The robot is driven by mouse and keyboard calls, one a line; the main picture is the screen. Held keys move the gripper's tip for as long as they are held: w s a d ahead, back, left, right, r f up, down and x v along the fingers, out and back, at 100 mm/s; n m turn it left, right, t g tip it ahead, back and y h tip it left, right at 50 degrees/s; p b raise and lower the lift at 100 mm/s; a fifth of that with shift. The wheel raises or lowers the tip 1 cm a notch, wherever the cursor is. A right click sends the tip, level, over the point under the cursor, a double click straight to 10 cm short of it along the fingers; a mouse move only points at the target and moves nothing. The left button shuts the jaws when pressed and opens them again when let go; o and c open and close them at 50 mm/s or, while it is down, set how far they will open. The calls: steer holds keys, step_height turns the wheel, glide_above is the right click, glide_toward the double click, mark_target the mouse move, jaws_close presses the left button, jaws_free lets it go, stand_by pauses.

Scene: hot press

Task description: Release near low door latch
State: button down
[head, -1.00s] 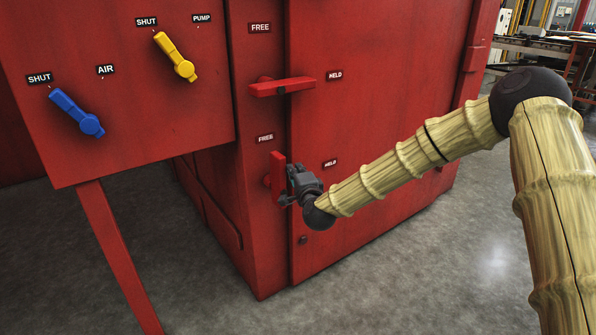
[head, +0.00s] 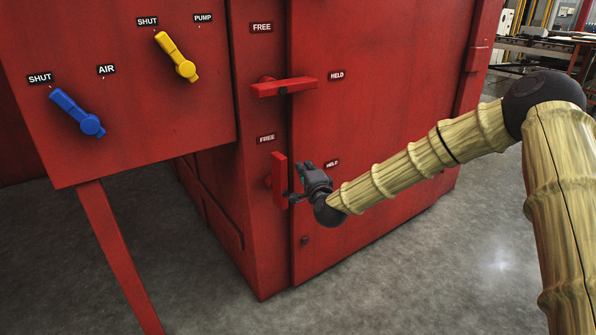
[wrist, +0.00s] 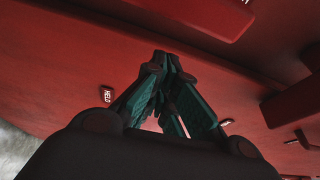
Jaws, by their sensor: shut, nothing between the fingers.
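The low door latch (head: 279,180) is a red bar standing upright in the head view, between its FREE label (head: 266,138) and HELD label (head: 332,164). My gripper (head: 293,197) is just right of the latch's lower part, on the door side. In the wrist view the green-padded fingers (wrist: 168,65) come together at their tips, with nothing seen between them. A small gap seems to lie between fingers and latch, but the exact distance is hard to tell. The upper latch (head: 284,87) lies nearly level, its end towards its HELD label.
The red press door (head: 385,90) stands behind my gripper. A control panel at left carries a blue lever (head: 78,113) and a yellow lever (head: 176,57). In the wrist view a red bar (wrist: 190,12) crosses the top. Grey floor (head: 420,270) is clear at lower right.

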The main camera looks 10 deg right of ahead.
steer(key=s+d+p, duration=0.2)
steer(key=s, duration=0.7)
steer(key=shift+s+d, duration=0.15)
steer(key=shift+s, duration=0.1)
steer(key=s+a+f+n+g, duration=0.1)
steer(key=s+f+n+g, duration=0.15)
steer(key=s+f, duration=0.5)
steer(key=s+a+f+n+g+y, duration=0.1)
steer(key=s+a+f+n+g, duration=0.2)
steer(key=f, duration=0.7)
steer(key=s+f+n+g, duration=0.2)
steer(key=s+f, duration=0.5)
steer(key=f, duration=0.2)
steer(key=s+d+f+n+g+h, duration=0.1)
steer(key=s+d+f+n+g, duration=0.15)
steer(key=s+f, duration=0.45)
steer(key=s+d+f+n+g+h, duration=0.1)
steer(key=s+d+f+g, duration=0.15)
steer(key=s, duration=0.85)
steer(key=s+d+f+n+g, duration=0.2)
steer(key=s+f+g, duration=0.15)
steer(key=s, duration=0.55)
steer(key=s+d+n+g+h+p, duration=0.15)
steer(key=s+d, duration=0.25)
steer(key=s, duration=0.5)
step_height(320, 180, up, 26)
steer(key=p, duration=2.6)
steer(key=shift+a+r+n, duration=0.15)
steer(key=shift+a+n, duration=0.1)
steer(key=shift+n, duration=0.1)
